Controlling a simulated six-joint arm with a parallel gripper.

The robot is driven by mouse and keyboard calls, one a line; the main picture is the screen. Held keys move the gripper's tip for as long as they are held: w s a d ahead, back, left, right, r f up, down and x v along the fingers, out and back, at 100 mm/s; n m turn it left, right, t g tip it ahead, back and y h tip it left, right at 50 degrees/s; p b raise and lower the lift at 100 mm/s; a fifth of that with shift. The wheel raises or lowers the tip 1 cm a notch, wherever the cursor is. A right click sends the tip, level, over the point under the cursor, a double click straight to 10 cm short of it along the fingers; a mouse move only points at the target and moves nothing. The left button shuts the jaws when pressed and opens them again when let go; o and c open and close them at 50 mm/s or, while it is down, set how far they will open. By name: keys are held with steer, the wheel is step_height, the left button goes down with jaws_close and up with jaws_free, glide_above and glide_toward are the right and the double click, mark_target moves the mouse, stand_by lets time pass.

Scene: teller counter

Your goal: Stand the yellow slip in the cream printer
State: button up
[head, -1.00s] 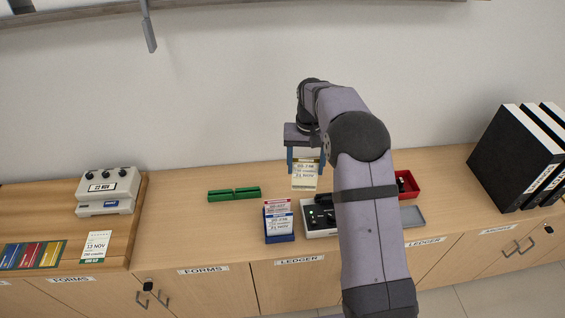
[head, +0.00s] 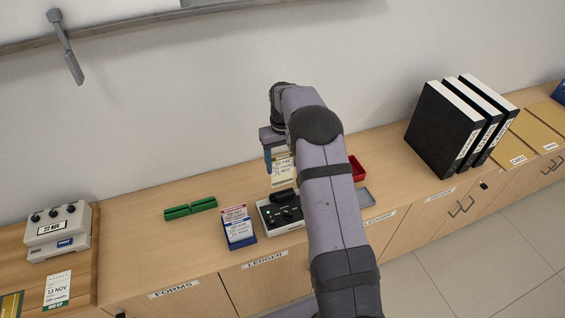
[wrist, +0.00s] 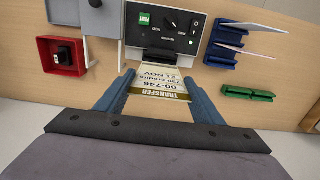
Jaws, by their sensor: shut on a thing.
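The yellow slip (head: 282,173), a pale card with a gold band reading TRANSFER and 21 NOV, is held upright between the fingers of my gripper (head: 275,158). In the wrist view the slip (wrist: 160,80) spans between the two blue fingers (wrist: 159,88). A pale printer with a black top panel and knobs (head: 265,216) stands just in front of the slip; it also shows in the wrist view (wrist: 203,22). A dark slot-like piece lies near the slip's far edge; I cannot tell whether they touch. My arm hides part of this printer.
A blue holder (head: 241,243) with red- and blue-banded slips stands left of the printer, green holders (head: 190,208) behind it. A red tray (head: 357,168) is to the right. A cream machine with dark knobs (head: 58,232) sits far left. Black binders (head: 440,130) stand right.

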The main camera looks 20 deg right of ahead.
mark_target(283, 177)
steer(key=shift+f, duration=0.1)
steer(key=shift+f+b, duration=1.5)
steer(key=shift+f, duration=0.4)
steer(key=shift+f, duration=0.15)
stand_by(0.5)
steer(key=shift+f+b, duration=0.85)
steer(key=shift+f, duration=0.95)
steer(key=o, duration=1.1)
steer(key=shift+r, duration=0.1)
steer(key=shift+r, duration=0.1)
steer(key=shift+r+p, duration=2.5)
steer(key=shift+r, duration=0.95)
